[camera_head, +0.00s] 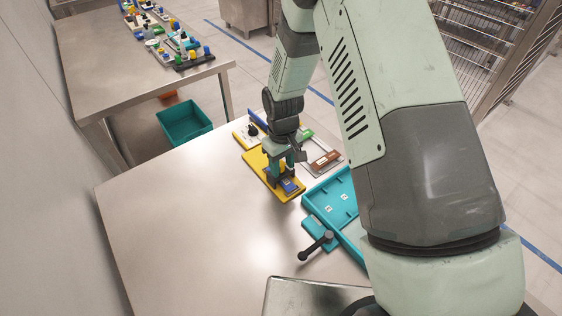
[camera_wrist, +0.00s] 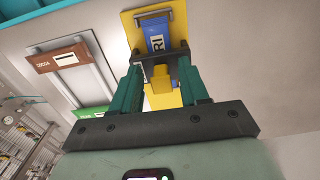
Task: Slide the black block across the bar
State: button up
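A yellow board (camera_head: 255,164) lies on the metal table, with a blue labelled piece (camera_head: 290,186) near its front end. In the wrist view the blue piece (camera_wrist: 155,36) sits on the board. A dark crosspiece (camera_wrist: 177,53), which seems to be the black block, lies below the blue piece, with a yellow tab (camera_wrist: 161,77) beside it. My gripper (camera_head: 283,175) is down over the board. In the wrist view its two green fingers (camera_wrist: 161,68) stand apart, one on each side of the dark piece. I cannot tell whether they touch it.
A teal tray (camera_head: 330,190) and a black-handled lever (camera_head: 316,246) stand to the right of the board. A frame with a brown slider (camera_head: 326,158) lies behind. The table's left half (camera_head: 170,220) is clear. A teal bin (camera_head: 184,123) is on the floor.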

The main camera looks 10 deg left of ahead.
aim_at(282, 165)
jog(key=shift+a, duration=0.1)
jog(key=shift+r, duration=0.25)
notch_tip(282, 165, up, 10)
jog(key=shift+r, duration=0.2)
dwell(0.5)
